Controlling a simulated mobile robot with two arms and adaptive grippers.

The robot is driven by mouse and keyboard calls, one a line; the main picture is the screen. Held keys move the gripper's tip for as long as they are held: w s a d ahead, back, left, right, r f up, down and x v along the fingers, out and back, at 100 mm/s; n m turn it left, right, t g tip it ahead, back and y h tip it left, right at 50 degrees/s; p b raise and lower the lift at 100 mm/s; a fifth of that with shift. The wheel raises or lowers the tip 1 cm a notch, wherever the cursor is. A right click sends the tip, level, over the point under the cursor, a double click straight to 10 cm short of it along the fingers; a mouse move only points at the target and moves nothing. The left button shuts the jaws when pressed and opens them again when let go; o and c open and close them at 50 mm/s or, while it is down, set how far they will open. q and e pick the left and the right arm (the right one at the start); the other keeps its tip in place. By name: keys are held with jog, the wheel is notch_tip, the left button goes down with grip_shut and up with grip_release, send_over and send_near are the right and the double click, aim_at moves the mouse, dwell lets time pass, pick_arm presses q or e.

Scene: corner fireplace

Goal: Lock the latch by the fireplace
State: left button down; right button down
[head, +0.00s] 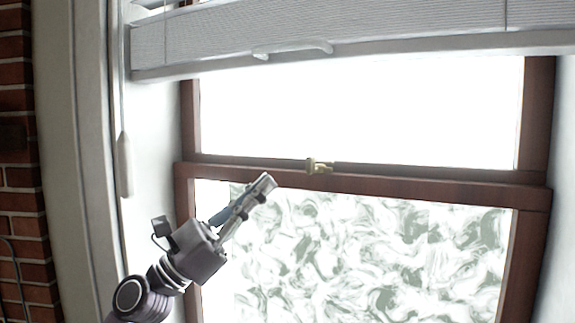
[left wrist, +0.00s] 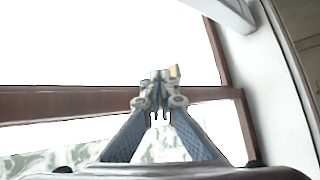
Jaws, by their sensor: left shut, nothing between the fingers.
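The brass latch (head: 318,167) sits on the middle rail of the brown window frame in the head view. In the left wrist view a small piece of the latch (left wrist: 174,72) shows just beyond the fingertips, the rest hidden behind them. My left gripper (head: 265,185) is shut and empty, pointing up and right. Its tips are a little left of and below the latch in the head view, with a visible gap between. The shut fingertips also show in the left wrist view (left wrist: 159,90). My right gripper is in neither view.
A white blind (head: 330,35) hangs across the top of the window. Its pull cord with a grey tassel (head: 125,165) hangs at the left. The brown window frame (head: 440,188) surrounds bright upper glass and patterned lower glass. Red brick (head: 20,180) is at the far left.

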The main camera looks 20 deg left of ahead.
pick_arm(q)
jog(key=s+a+r+m+g+y, duration=0.3)
jog(key=a+r+m+g+y, duration=0.1)
jog(key=m, duration=1.3)
jog(key=shift+s+g+y, duration=0.4)
jog(key=shift+g+y, duration=0.1)
jog(key=shift+g, duration=0.6)
jog(key=p+x, duration=0.4)
jog(key=x, duration=0.6)
jog(key=shift+p, duration=0.4)
jog(key=shift+b, duration=0.3)
